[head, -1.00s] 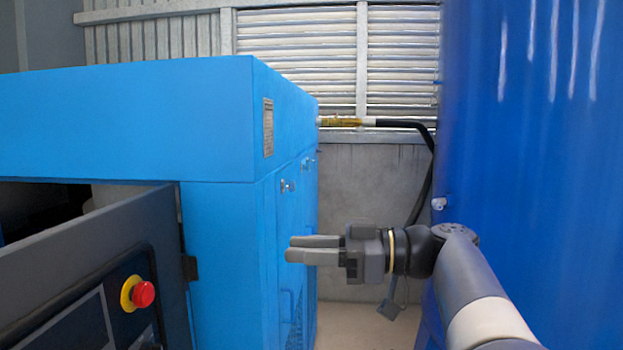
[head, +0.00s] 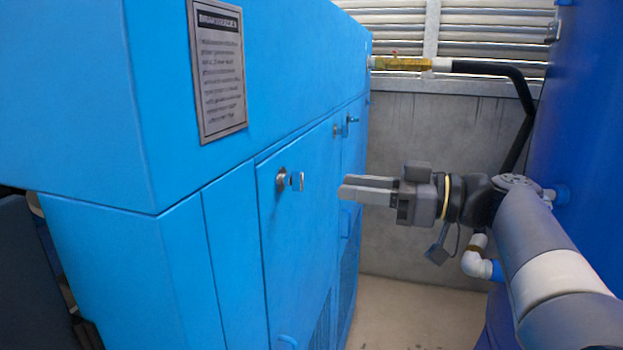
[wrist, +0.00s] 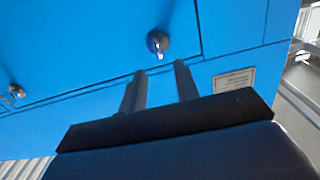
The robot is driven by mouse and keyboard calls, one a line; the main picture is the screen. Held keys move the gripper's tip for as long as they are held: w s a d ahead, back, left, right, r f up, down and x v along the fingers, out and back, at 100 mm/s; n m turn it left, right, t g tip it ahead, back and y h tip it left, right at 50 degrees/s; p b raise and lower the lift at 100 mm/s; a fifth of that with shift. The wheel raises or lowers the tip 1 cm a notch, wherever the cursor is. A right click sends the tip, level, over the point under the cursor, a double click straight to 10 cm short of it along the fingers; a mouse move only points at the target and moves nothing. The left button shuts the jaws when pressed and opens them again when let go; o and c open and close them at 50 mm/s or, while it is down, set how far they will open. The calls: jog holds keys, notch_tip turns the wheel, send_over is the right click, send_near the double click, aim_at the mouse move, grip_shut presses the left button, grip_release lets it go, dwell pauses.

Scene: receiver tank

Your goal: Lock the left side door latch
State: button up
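The blue cabinet's nearer, left side door (head: 285,240) looks shut. Its silver latch (head: 282,180) has a small knob and a short handle that looks roughly upright. My gripper (head: 343,188) is to the right of this latch, fingers pointing at the cabinet side, empty and apart from it. In the wrist view the latch (wrist: 158,43) lies just beyond the tips of my gripper (wrist: 159,72), roughly centred between the two spread fingers. A second latch (head: 346,126) is on the farther door; it shows at the left in the wrist view (wrist: 13,93).
A grey label plate (head: 218,70) is on the cabinet's upper panel. A large blue tank (head: 575,110) stands close on the right, with a white pipe elbow (head: 480,262) low beside it. A black hose (head: 500,75) runs behind. The floor between (head: 400,310) is clear.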

jog(key=p+x, duration=0.1)
jog(key=x, duration=0.6)
jog(key=shift+w+a+p, duration=0.2)
jog(key=shift+w+p, duration=0.1)
jog(key=shift+p, duration=0.05)
jog(key=shift+c, duration=0.2)
grip_shut()
